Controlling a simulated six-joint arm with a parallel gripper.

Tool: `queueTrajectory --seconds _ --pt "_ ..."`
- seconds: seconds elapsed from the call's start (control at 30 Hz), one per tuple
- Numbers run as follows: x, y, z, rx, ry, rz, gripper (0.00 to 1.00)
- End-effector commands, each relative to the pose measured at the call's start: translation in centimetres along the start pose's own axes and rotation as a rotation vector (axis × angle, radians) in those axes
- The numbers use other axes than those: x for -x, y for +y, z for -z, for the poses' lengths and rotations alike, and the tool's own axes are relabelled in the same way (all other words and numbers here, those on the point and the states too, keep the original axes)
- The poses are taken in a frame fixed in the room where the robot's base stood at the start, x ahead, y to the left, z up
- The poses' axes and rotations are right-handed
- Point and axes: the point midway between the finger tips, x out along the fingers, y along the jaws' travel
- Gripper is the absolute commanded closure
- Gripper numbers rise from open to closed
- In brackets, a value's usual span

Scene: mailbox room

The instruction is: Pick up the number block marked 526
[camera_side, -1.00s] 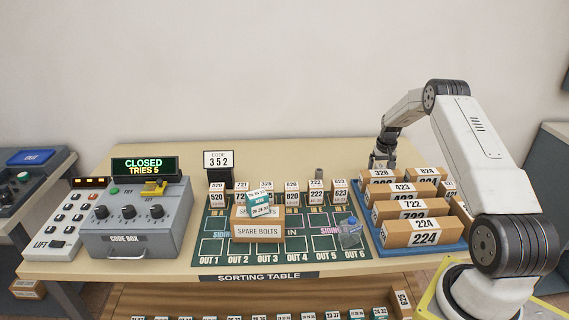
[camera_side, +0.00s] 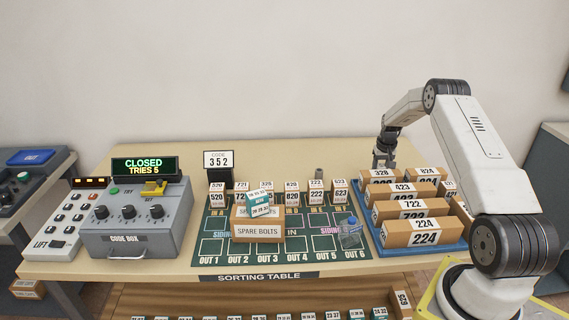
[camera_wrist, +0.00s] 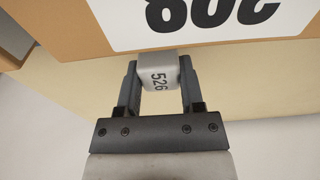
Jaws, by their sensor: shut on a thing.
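The number block marked 526 (camera_wrist: 158,73) is a small pale grey block with dark digits, seen in the wrist view. My gripper (camera_wrist: 158,75) is shut on it, with one dark finger on each side. I cannot make out the 526 block in the side view.
In the wrist view a cardboard box (camera_wrist: 90,38) with a large upside-down number lies close beyond the block. Several marked boxes fill the blue tray (camera_side: 430,249). A bottle (camera_side: 351,235) and a SPARE BOLTS box (camera_side: 257,232) stand on the sorting mat.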

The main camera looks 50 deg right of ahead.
Motion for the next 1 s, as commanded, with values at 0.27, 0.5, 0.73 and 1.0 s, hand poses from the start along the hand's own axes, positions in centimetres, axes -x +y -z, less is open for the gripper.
queueTrajectory --seconds 0.27,0.5,0.73,1.0 --pt "1.9 0.0 0.3 0.000 0.002 0.000 1.00" --pt "4.4 0.1 -0.5 0.000 0.000 0.000 1.00" --pt "7.2 0.2 -2.3 0.000 0.001 0.000 1.00" --pt "10.3 0.3 -5.0 -0.001 -0.002 0.000 1.00"
